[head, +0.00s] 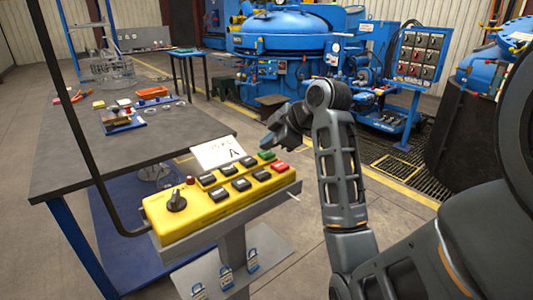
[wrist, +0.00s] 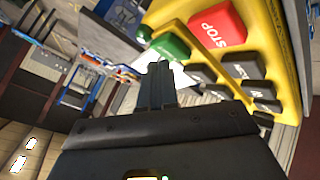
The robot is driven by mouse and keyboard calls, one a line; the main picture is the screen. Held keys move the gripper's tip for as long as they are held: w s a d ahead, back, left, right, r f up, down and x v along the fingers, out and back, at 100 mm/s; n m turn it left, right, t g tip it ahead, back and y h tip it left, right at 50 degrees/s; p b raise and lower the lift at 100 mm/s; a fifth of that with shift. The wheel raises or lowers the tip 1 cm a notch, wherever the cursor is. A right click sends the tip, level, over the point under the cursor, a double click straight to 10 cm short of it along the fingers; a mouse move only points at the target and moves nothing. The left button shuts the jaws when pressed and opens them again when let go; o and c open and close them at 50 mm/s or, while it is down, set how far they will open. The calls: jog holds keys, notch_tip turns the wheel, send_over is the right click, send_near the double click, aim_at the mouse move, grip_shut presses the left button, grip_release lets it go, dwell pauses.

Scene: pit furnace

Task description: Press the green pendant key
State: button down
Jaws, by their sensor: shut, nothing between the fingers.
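The yellow pendant box (head: 215,207) sits tilted on a grey stand, with several black keys, a black rotary knob (head: 176,198) and a red button on its face. The green key (head: 266,155) is at its far right end, beside the red key (head: 279,167). In the wrist view the green key (wrist: 168,47) is next to the red STOP key (wrist: 217,24). My gripper (wrist: 160,68) is shut and empty, its fingertips just short of the green key in that picture. I cannot tell whether they touch. In the head view my gripper (head: 272,143) is just above the green key.
A white card (head: 218,152) stands behind the keys. A dark table (head: 120,155) with an orange tray (head: 152,93) and small parts lies behind left. A blue furnace (head: 290,30) and a switch panel (head: 418,55) are farther back. A black cable bends down to the pendant's left end.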

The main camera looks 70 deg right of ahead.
aim_at(269, 154)
jog(key=shift+f, duration=0.45)
dwell(0.6)
jog(key=shift+r, duration=0.1)
jog(key=shift+r+p, duration=0.7)
jog(key=shift+r, duration=0.1)
notch_tip(269, 154, up, 5)
jog(key=p, duration=0.5)
